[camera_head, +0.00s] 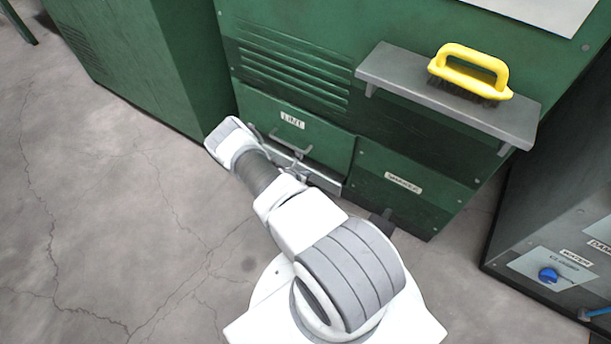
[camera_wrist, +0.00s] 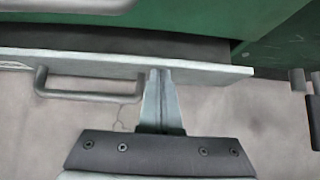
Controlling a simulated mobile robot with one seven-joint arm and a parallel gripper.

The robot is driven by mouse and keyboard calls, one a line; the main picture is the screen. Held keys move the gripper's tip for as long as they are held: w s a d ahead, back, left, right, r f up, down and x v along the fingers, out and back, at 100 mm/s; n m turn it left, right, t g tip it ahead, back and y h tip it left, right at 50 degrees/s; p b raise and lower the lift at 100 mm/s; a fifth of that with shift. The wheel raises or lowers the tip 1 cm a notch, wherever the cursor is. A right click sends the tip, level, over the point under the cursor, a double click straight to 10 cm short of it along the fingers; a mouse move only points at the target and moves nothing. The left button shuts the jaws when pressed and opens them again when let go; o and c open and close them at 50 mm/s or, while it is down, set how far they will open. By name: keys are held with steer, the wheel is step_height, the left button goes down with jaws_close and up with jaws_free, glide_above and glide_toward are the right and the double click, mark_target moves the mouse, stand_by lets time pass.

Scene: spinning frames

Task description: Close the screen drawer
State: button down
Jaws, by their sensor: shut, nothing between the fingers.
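The screen drawer (camera_head: 328,184) is a grey-fronted drawer low on the green machine, under the panel labelled LINT. In the wrist view its front (camera_wrist: 215,70) stands out from the machine, with a dark gap behind it, so it is partly open. Its bar handle (camera_wrist: 90,97) is left of my fingers. My gripper (camera_wrist: 157,72) is shut and empty, its fingertips at the drawer front, right of the handle. I cannot tell whether they touch it. In the head view my gripper (camera_head: 298,163) is small, and my arm hides part of the drawer.
The LINT panel (camera_head: 300,125) has its own handle (camera_head: 290,141) above the drawer. A grey shelf (camera_head: 400,75) with a yellow brush (camera_head: 470,68) juts out at upper right. A dark box with a blue knob (camera_head: 548,274) stands right. The floor (camera_head: 90,220) at left is clear.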

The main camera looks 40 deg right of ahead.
steer(key=shift+d, duration=0.1)
steer(key=shift+w+d, duration=0.2)
steer(key=shift+d, duration=0.4)
steer(key=shift+w+d, duration=0.2)
steer(key=shift+d, duration=0.4)
steer(key=shift+a, duration=0.15)
